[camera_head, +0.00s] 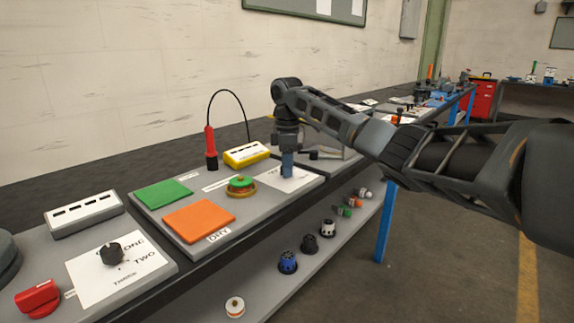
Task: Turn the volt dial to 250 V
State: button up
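My gripper (287,170) points straight down over a white card (300,183) on the grey bench, right of centre. Its blue-tipped end is at or just above the card, and I cannot tell whether it touches anything. A volt dial is not seen plainly; any knob on this card is hidden behind the gripper, and its lettering is too small to read. Whether the fingers are open or shut does not show. A different black dial (111,253) sits on a white card marked ONE, TWO, THREE at the front left.
A yellow box (246,154), a red probe (211,148) with a black cable, and a green-and-brass knob (240,185) stand left of the gripper. Green (163,194) and orange (199,220) pads lie flat. Several round parts sit on the lower shelf (262,293).

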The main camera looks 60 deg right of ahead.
jog(key=c, duration=0.6)
jog(key=shift+o, duration=0.2)
jog(key=shift+r+m+p, duration=0.15)
jog(key=shift+m+p, duration=0.25)
jog(key=shift+p, duration=0.25)
jog(key=m+p, duration=0.1)
jog(key=p, duration=0.2)
jog(key=shift+a+r+m, duration=0.1)
jog(key=shift+r+m, duration=0.05)
jog(key=shift+m, duration=0.25)
jog(key=m+p, duration=0.3)
jog(key=p, duration=0.2)
jog(key=shift+m, duration=0.3)
jog(key=m+p, duration=0.4)
jog(key=shift+p, duration=0.35)
jog(key=shift+f+m+p, duration=0.2)
jog(key=shift+m+p, duration=0.9)
jog(key=shift+m, duration=0.7)
